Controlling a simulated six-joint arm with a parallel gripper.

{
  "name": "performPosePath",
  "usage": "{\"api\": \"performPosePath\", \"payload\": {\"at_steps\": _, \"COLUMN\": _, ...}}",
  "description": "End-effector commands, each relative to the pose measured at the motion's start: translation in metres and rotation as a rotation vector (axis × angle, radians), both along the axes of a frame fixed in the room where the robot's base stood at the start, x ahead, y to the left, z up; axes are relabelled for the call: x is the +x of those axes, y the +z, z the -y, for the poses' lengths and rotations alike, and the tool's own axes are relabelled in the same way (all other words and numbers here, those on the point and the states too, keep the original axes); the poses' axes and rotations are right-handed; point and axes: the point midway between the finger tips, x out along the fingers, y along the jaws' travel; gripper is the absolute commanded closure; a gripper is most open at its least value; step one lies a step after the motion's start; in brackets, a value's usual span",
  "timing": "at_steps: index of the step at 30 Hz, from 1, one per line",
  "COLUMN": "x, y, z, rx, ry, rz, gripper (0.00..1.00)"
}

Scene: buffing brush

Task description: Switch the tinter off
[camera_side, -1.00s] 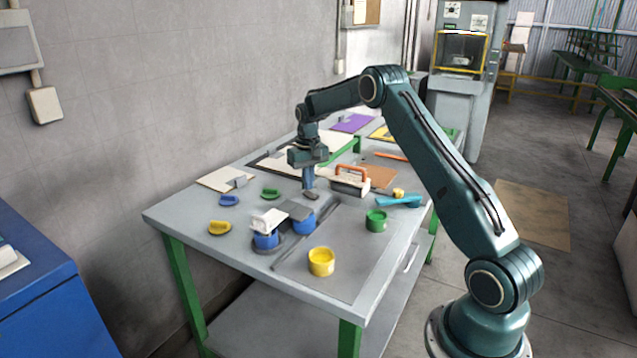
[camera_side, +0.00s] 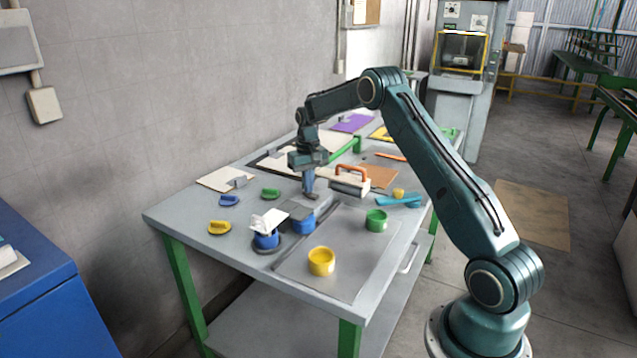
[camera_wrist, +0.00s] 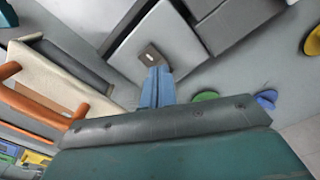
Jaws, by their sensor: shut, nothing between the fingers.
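My gripper (camera_side: 308,188) points down over the middle of the table, its narrow blue fingers together and empty. Its tip is at a small dark grey piece. In the wrist view the fingers (camera_wrist: 157,88) end beside a small grey-brown block (camera_wrist: 151,56) with a pale mark, on a light grey flat surface (camera_wrist: 160,35). I cannot tell whether they touch it. Nearby stands a blue pot (camera_side: 266,240) on a dark round base, with a white tilted piece (camera_side: 268,220) on top. I cannot tell for certain which of these is the tinter, or its switch position.
A green pot (camera_side: 376,221) and yellow pot (camera_side: 321,262) stand on a mat in front. Blue, green and yellow lids (camera_side: 219,228) lie left. The table's front left is clear.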

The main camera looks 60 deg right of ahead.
Motion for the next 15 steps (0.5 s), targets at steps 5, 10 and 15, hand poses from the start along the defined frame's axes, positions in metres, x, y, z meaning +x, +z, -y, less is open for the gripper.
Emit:
{"api": "performPosePath", "payload": {"at_steps": 5, "x": -0.0004, "y": -0.0027, "z": -0.0002, "rx": 0.001, "ry": 0.000, "rz": -0.002, "gripper": 1.00}}
{"api": "performPosePath", "payload": {"at_steps": 10, "x": -0.0006, "y": -0.0046, "z": -0.0002, "rx": 0.001, "ry": 0.000, "rz": -0.002, "gripper": 1.00}}
{"api": "performPosePath", "payload": {"at_steps": 15, "x": -0.0005, "y": -0.0064, "z": -0.0002, "rx": 0.001, "ry": 0.000, "rz": -0.002, "gripper": 1.00}}
